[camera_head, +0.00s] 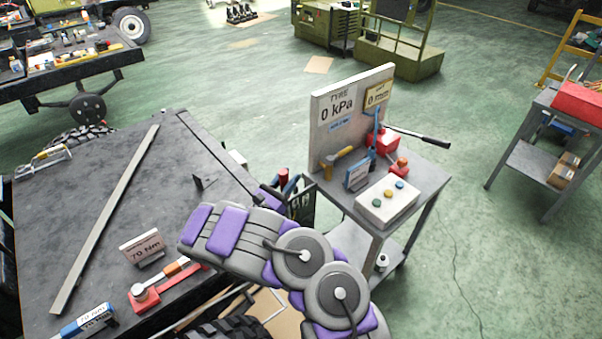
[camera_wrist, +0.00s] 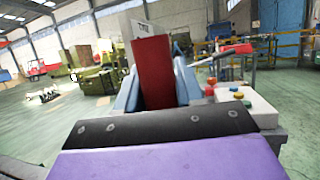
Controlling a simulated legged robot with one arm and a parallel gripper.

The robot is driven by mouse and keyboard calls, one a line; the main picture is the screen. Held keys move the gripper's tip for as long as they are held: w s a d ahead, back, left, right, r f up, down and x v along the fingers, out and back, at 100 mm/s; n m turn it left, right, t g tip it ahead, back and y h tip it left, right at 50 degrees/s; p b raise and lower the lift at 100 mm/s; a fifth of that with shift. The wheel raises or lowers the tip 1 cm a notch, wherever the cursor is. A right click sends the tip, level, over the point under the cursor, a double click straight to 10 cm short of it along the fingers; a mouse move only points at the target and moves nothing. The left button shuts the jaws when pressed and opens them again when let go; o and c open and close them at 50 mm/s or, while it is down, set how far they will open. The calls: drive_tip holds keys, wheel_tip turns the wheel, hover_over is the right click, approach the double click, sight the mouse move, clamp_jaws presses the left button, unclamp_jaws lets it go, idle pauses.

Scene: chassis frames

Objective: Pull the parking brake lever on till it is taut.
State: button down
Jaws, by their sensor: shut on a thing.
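The parking brake lever shows as a broad red grip (camera_wrist: 153,72) in the wrist view, standing upright between my blue fingers. My gripper (camera_wrist: 157,88) is shut on this red grip. In the head view my gripper (camera_head: 287,187) is at the right edge of the dark chassis deck (camera_head: 190,170), and only a small red end of the lever (camera_head: 283,174) shows there. My arm and fingers hide the rest of the lever and its base.
A grey cart (camera_head: 431,180) right of my gripper carries a tyre board (camera_head: 350,135), a box with coloured buttons (camera_head: 376,214) and a black-handled bar (camera_head: 420,136). A long metal strip (camera_head: 105,220), a 70 Nm sign (camera_head: 142,247) and tools lie on the deck.

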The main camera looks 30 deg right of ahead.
drive_tip(key=shift+d+f+t, duration=0.1)
drive_tip(key=shift+t, duration=0.2)
drive_tip(key=c, duration=1.1)
unclamp_jaws()
drive_tip(key=shift+a, duration=0.35)
drive_tip(key=shift+o, duration=1.4)
drive_tip(key=shift+a, duration=0.5)
drive_tip(key=shift+d, duration=0.6)
drive_tip(key=v, duration=1.8)
drive_tip(key=shift+w+a+f+p, duration=0.1)
drive_tip(key=shift+w+a+p, duration=0.15)
drive_tip(key=shift+p, duration=0.15)
